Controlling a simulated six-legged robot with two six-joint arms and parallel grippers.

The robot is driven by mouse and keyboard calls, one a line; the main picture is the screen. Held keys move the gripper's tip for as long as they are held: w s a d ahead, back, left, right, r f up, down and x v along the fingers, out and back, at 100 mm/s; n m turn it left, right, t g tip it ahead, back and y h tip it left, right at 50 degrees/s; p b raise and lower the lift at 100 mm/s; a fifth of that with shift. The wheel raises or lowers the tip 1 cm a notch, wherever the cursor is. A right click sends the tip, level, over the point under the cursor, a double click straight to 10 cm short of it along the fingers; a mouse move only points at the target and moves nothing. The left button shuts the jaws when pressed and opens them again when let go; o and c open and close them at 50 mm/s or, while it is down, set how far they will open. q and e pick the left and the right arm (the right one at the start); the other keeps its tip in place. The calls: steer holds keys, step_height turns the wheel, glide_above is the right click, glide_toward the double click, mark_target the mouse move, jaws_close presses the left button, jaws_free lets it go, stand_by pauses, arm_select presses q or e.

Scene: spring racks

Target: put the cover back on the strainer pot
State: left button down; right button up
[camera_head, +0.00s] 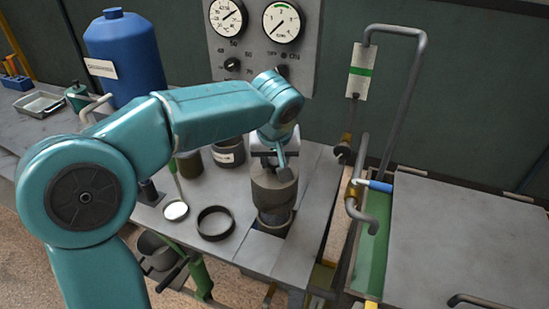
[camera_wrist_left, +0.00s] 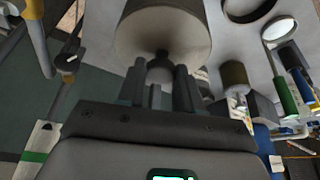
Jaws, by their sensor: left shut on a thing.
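My left gripper (camera_head: 277,168) is shut on the knob of the cover (camera_head: 272,190), a grey-brown round piece with a flat top. In the left wrist view the knob (camera_wrist_left: 160,70) sits between the two fingers, and the cover (camera_wrist_left: 165,28) fills the top middle. The strainer pot (camera_head: 273,218) stands near the right side of the grey bench, directly below the cover. The cover looks roughly upright and lined up over the pot. I cannot tell whether they touch. My right gripper is not in view.
A black ring (camera_head: 215,236) and a round mirror with a green handle (camera_head: 175,211) lie left of the pot. Dark cans (camera_head: 229,158) stand behind them. A bent grey pipe (camera_head: 409,100) rises at the right. A blue drum (camera_head: 125,50) stands at the back left.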

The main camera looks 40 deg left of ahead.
arm_select(q)
steer(key=shift+f, duration=0.15)
steer(key=shift+f+b, duration=0.35)
steer(key=shift+b, duration=0.1)
steer(key=shift+f+b, duration=3.8)
steer(key=shift+f, duration=0.3)
steer(key=c, duration=0.7)
jaws_free()
steer(key=shift+o, duration=0.2)
steer(key=shift+r, duration=0.1)
steer(key=p+v, duration=0.2)
steer(key=v, duration=1.4)
steer(key=shift+s+r, duration=0.1)
steer(key=shift+s, duration=0.05)
